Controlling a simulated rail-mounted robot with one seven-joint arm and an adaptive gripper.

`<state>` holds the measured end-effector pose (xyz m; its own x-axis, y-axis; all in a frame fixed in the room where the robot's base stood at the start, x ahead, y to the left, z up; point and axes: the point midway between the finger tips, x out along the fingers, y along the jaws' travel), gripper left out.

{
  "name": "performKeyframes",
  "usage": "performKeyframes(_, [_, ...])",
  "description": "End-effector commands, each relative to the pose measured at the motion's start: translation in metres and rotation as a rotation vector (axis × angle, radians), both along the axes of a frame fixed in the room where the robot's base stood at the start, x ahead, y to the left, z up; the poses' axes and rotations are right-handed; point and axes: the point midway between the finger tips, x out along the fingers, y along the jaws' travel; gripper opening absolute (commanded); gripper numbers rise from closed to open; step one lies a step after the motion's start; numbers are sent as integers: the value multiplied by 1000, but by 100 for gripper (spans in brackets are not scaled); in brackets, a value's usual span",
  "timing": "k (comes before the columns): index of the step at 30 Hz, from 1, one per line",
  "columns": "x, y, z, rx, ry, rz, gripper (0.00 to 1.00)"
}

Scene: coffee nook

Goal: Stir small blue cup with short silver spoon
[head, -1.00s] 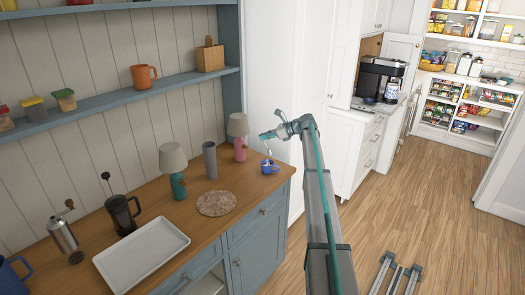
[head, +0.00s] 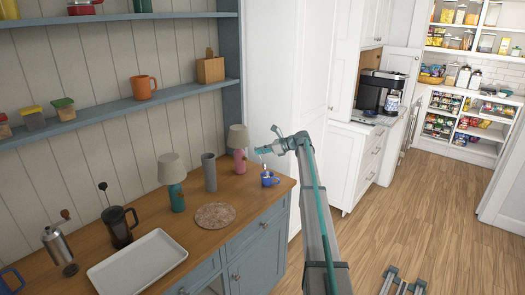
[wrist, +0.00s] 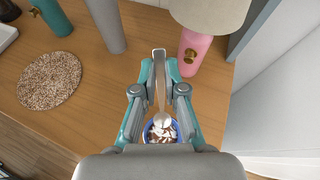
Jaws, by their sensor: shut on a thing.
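The small blue cup (head: 269,179) stands upright near the right end of the wooden counter. In the wrist view the cup (wrist: 149,139) is partly hidden by my gripper body, and its inside looks dark brown with white patches. My gripper (wrist: 160,74) is shut on the short silver spoon (wrist: 161,58), with one finger on each side of the handle. The spoon's bowl end points down over the cup opening; I cannot tell whether it touches the contents. In the head view my gripper (head: 264,150) is just above the cup, with the spoon hanging below it.
A pink-based lamp (head: 239,160) and a grey cylinder (head: 209,172) stand left of the cup. A round mat (head: 215,216), a teal-based lamp (head: 176,196) and a white tray (head: 138,263) lie further left. A tall white cabinet (head: 283,90) borders the counter's right end.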

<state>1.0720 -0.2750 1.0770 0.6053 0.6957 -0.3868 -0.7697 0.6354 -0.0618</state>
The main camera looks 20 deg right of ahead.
Motion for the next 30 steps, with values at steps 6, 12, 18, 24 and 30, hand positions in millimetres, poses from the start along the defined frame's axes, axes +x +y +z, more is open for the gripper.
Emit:
performKeyframes(6, [4,7,-16,0,0,1,0])
performKeyframes(12, [0,1,-29,0,0,1,0])
performKeyframes(18, [-3,-4,-42,1,1,1,0])
performKeyframes(24, [-6,-9,-55,0,0,1,0])
performKeyframes(30, [-8,-13,-66,0,0,1,0])
